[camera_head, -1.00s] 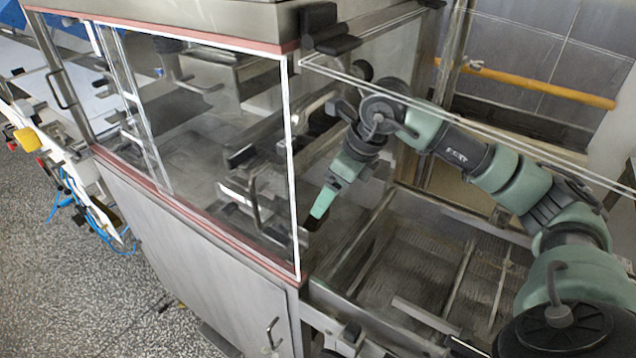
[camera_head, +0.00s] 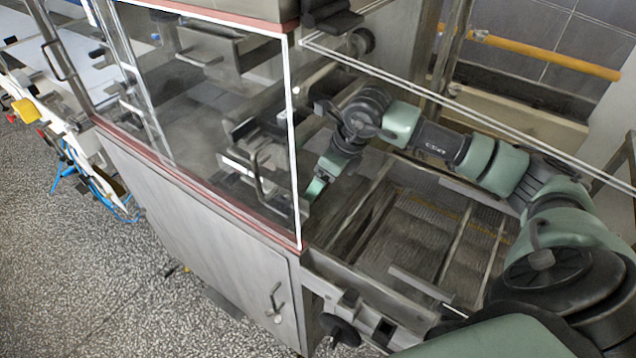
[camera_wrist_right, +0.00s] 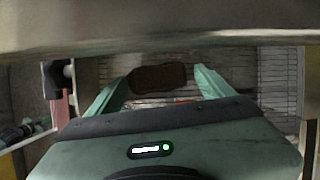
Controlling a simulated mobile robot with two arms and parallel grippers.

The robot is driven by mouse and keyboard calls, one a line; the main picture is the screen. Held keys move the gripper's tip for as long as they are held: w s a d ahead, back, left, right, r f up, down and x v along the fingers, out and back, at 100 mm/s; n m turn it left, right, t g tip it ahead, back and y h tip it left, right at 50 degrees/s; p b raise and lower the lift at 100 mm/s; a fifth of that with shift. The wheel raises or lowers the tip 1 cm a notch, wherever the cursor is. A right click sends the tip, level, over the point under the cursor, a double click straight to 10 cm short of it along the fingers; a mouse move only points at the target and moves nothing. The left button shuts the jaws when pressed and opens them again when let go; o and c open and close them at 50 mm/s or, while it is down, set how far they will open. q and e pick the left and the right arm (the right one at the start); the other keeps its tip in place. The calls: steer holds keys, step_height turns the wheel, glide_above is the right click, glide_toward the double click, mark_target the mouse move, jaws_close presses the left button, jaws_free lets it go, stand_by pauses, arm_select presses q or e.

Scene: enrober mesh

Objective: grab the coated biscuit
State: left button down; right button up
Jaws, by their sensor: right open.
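The coated biscuit (camera_wrist_right: 158,79) is a dark brown, rounded oblong lying on a wire mesh (camera_wrist_right: 270,75) in the right wrist view. My right gripper (camera_wrist_right: 160,80) is open, with one green finger on each side of the biscuit and a gap on both sides. In the head view the right gripper (camera_head: 313,190) points down at the machine's opening, beside the glass panel's edge. The biscuit cannot be made out in the head view. My left gripper is not in view.
A metal bar (camera_wrist_right: 160,30) crosses the top of the right wrist view, close to the fingers. In the head view, the enrober's framed glass panel (camera_head: 200,120) stands left of my right arm. An open mesh bed (camera_head: 420,240) lies below the arm.

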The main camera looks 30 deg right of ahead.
steer(key=c, duration=1.1)
